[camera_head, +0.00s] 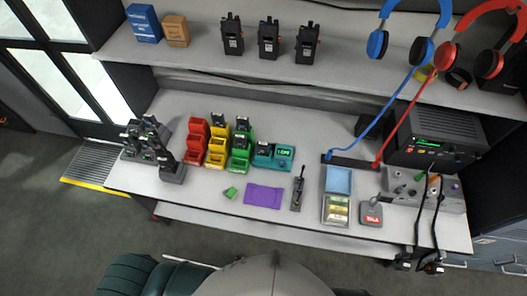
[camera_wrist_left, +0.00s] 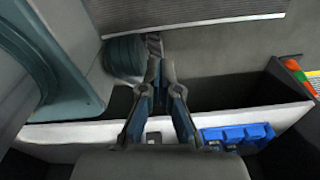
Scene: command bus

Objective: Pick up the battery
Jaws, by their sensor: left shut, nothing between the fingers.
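I cannot tell for sure which item is the battery. A small green block (camera_head: 231,192) lies on the desk (camera_head: 205,200), left of a flat purple mat (camera_head: 264,195). My right gripper is in neither view.
A dark handheld device (camera_head: 298,190) lies right of the mat, beside a tray (camera_head: 336,210). A shelf (camera_head: 200,45) with radios overhangs the desk. Two handsets hang at the right edge. In the wrist view, a pale ledge (camera_wrist_left: 75,132) and blue bins (camera_wrist_left: 236,134) lie near the gripper.

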